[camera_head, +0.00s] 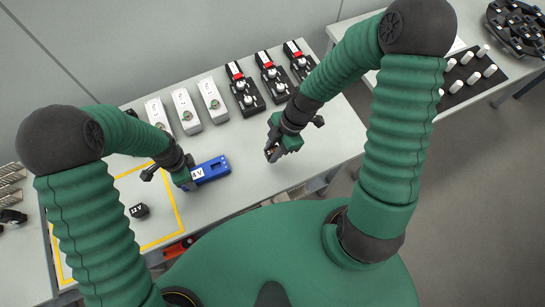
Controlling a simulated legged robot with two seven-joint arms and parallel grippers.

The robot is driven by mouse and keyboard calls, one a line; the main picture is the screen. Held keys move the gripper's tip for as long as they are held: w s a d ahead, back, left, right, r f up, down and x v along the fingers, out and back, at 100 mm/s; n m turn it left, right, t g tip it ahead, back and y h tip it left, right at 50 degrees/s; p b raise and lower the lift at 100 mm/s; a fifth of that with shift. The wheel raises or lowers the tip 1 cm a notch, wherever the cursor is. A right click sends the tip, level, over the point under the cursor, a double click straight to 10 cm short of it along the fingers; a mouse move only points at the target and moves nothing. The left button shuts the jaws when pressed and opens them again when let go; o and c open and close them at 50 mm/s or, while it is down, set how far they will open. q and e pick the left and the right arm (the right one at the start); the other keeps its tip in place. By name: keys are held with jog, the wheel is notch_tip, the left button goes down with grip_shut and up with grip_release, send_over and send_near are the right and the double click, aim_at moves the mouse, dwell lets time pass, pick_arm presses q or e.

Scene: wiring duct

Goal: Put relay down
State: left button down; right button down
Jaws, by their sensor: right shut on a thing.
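My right gripper (273,150) is above the bare table right of the blue box. It is shut on a small dark thing, mostly hidden by the fingers; I take it to be the relay. My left gripper (187,183) is at the left end of a blue box (209,171) with a white label ending in V. I cannot tell whether it is open or shut, or whether it touches the box. A small black block (138,210) with a white label that seems to read 12V lies inside a yellow outline (177,211) on the table.
Several white modules (186,110) and black units with red parts (268,78) stand in a row along the back of the table (240,208). A second table at the right holds a black tray with white cylinders (468,72) and a dark round holder (518,26).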

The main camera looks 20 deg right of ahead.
pick_arm(q)
jog(key=shift+a, duration=0.1)
pick_arm(e)
notch_tip(320, 180, down, 5)
jog(key=shift+a+r, duration=0.1)
jog(key=shift+r, duration=0.1)
jog(key=shift+d+f, duration=0.2)
jog(key=shift+f, duration=0.15)
jog(key=c, duration=1.2)
grip_release()
jog(key=shift+o, duration=0.2)
jog(key=shift+a, duration=0.1)
